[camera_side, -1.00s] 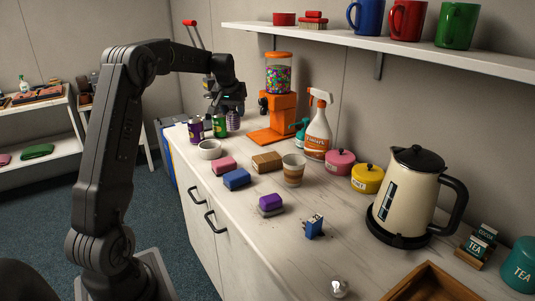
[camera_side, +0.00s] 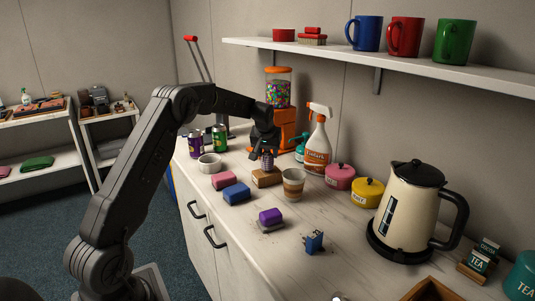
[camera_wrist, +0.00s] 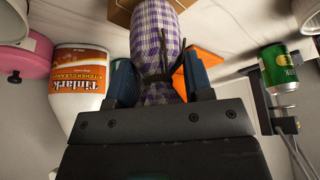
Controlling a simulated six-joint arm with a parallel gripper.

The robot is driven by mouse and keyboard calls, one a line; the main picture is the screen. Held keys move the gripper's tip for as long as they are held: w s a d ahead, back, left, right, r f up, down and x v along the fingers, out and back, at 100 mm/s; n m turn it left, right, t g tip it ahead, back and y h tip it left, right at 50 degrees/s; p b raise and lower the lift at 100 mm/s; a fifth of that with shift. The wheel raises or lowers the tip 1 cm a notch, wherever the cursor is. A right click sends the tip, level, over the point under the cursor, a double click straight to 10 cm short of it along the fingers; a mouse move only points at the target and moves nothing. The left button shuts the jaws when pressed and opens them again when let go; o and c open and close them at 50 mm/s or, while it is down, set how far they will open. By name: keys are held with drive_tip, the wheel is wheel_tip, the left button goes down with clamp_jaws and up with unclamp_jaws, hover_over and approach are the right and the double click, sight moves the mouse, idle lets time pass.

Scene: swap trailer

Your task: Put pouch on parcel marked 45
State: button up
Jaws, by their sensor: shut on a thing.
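My gripper (camera_side: 267,150) is shut on the pouch (camera_wrist: 158,45), a purple and white checked bag tied with a dark cord at its neck. In the side view the pouch (camera_side: 267,161) hangs upright below my fingers, over the back of the brown parcel (camera_side: 265,180). I cannot tell whether it touches the parcel's top. The parcel is a low box on the white counter, and its mark cannot be read here. In the wrist view a brown edge, seemingly the parcel (camera_wrist: 122,12), shows at the top, close to the pouch's far end.
A paper cup (camera_side: 293,186) stands right of the parcel, with a spray bottle (camera_side: 318,145) behind. Pink (camera_side: 224,180) and blue (camera_side: 236,194) blocks lie in front. The orange candy dispenser (camera_side: 285,125) is behind my gripper. Cans (camera_side: 219,138) and a white ring (camera_side: 210,162) stand left.

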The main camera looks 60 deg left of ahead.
drive_tip(key=shift+f, duration=0.35)
drive_tip(key=shift+f, duration=0.2)
drive_tip(key=o, duration=0.9)
